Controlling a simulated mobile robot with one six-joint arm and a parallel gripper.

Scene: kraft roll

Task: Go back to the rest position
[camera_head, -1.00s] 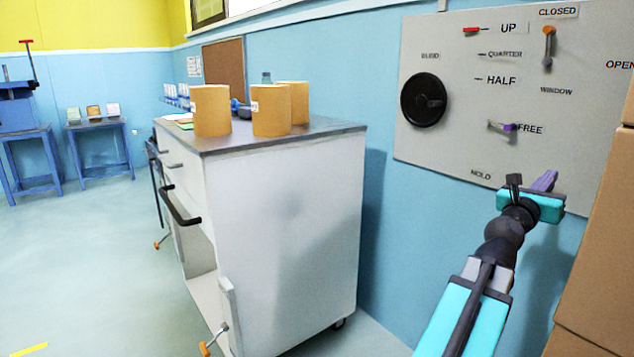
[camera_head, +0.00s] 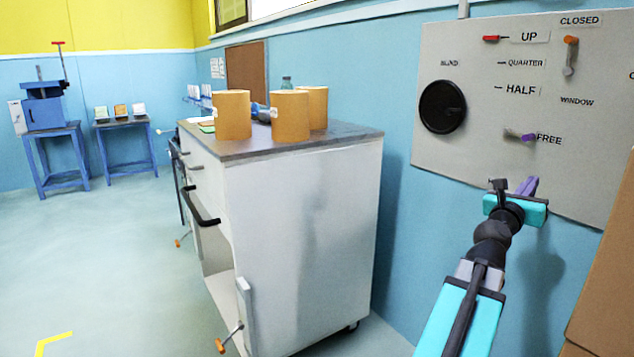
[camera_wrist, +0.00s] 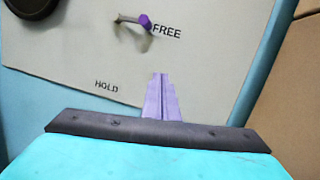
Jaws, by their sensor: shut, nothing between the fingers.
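My gripper (camera_head: 528,187) is in front of the lower part of the grey wall panel at the right of the head view. Its purple fingers are shut with nothing between them. In the wrist view my gripper (camera_wrist: 160,95) points up at the panel (camera_wrist: 60,60), below the FREE label and right of HOLD. The purple-tipped lever (camera_head: 519,135) on the panel points at FREE, above and apart from my fingers; it also shows in the wrist view (camera_wrist: 144,20). The HOLD label is hidden behind my arm in the head view.
A white wheeled cabinet (camera_head: 300,230) stands left of my arm, with several kraft rolls (camera_head: 232,115) on top. Brown boxes (camera_head: 605,280) are close at the right edge. The panel also has a black knob (camera_head: 442,107). Open floor (camera_head: 100,240) lies at the left.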

